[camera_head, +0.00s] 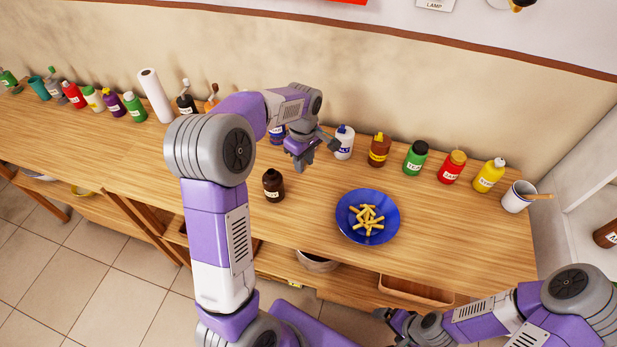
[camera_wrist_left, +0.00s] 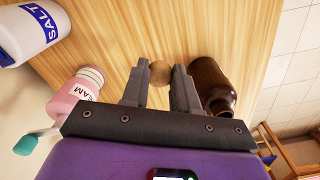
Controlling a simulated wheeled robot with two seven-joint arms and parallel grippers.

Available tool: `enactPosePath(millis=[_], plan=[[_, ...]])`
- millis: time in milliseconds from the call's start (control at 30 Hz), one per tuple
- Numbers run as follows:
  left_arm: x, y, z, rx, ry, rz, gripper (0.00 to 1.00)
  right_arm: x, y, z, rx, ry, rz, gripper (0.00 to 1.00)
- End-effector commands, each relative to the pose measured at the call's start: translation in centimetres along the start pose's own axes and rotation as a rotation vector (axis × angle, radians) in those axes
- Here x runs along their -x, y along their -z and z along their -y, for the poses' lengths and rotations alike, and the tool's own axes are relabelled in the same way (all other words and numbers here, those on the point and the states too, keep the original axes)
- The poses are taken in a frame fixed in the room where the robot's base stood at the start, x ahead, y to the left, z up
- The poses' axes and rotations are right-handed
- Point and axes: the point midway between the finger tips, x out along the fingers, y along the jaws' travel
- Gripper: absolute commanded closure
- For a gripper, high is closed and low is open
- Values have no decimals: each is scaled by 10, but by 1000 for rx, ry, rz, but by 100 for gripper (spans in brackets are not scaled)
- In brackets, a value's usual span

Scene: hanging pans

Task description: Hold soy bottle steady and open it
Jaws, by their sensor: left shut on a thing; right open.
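The dark brown soy bottle (camera_head: 273,185) stands upright on the wooden counter, left of the blue plate. Its label is too small to read. My left gripper (camera_head: 302,163) is above the counter, up and to the right of the bottle. In the left wrist view, it is shut on a round tan cork-like stopper (camera_wrist_left: 159,72). The brown bottle (camera_wrist_left: 212,82) is beside the right finger there, apart from the stopper, with a dark, seemingly uncovered mouth. My right gripper (camera_head: 388,317) is open and low at the counter's front, away from the bottle.
A blue plate (camera_head: 348,220) of fries sits right of the bottle. A salt bottle (camera_head: 343,142) and several sauce bottles line the back wall. A pink bottle (camera_wrist_left: 75,98) stands close left of my left gripper. Bare counter surrounds the soy bottle.

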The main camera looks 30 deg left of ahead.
Motion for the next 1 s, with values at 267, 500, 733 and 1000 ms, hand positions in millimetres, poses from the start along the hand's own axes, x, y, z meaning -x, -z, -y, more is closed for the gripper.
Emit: enactPosePath(millis=[267, 500, 733, 1000], plan=[[-27, 0, 0, 0, 2, 1, 100, -7, 0, -2, 0, 0, 0, 5], [-64, 0, 0, -1, 1, 1, 100, -16, 1, -6, 0, 0, 0, 5], [-63, 0, 0, -1, -2, 0, 100, -15, 1, -6, 0, 0, 0, 5], [-66, 0, 0, 0, -1, 0, 54, -16, 1, -6, 0, 0, 0, 5]])
